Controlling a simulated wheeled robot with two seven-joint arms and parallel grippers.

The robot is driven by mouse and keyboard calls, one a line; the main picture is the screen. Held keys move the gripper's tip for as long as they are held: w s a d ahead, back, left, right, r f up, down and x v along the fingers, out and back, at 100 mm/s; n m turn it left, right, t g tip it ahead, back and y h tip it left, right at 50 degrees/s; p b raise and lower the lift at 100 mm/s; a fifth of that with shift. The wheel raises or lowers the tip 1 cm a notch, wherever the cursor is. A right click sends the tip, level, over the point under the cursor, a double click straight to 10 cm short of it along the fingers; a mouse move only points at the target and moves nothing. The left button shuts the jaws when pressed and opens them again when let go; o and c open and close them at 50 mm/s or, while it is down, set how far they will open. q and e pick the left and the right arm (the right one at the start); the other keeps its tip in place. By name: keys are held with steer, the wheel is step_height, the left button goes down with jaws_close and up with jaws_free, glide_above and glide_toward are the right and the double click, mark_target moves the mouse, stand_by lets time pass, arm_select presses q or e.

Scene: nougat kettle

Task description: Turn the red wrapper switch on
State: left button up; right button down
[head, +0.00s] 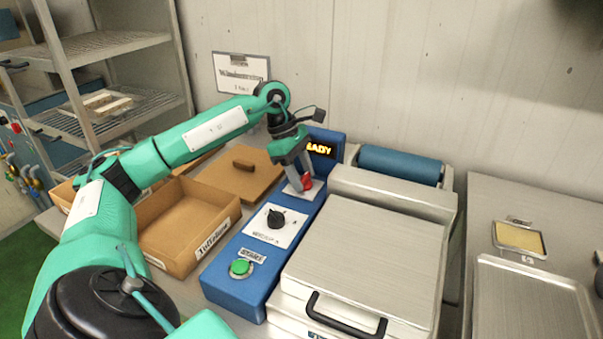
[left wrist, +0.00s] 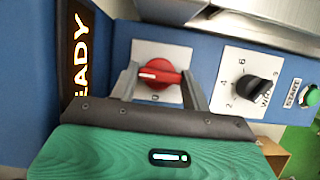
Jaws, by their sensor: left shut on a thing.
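The red switch (head: 307,182) is a rotary knob on a white plate on the blue control panel (head: 226,272), below a lit display (head: 321,149) that ends in "EADY". In the left wrist view the red knob (left wrist: 160,74) sits between the two fingers, its pale pointer line running across the picture. My left gripper (head: 300,184) is at the knob and is shut on it. The same gripper shows in the left wrist view (left wrist: 160,88). The fingers partly hide the knob's plate in the head view. My right gripper is not in view.
A black dial (head: 276,219) and a green START button (head: 241,268) are on the same panel. A silver lidded machine (head: 370,250) with a black handle stands to the right. An open cardboard box (head: 188,218) stands to the left. The wall is behind.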

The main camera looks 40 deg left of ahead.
arm_select(q)
steer(key=shift+r, duration=0.1)
steer(key=o, duration=1)
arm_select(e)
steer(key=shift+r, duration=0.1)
arm_select(q)
steer(key=v, duration=1.3)
steer(key=shift+a+r, duration=0.2)
steer(key=shift+r, duration=0.1)
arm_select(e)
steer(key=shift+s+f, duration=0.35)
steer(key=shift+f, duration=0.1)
arm_select(q)
steer(key=shift+s, duration=0.1)
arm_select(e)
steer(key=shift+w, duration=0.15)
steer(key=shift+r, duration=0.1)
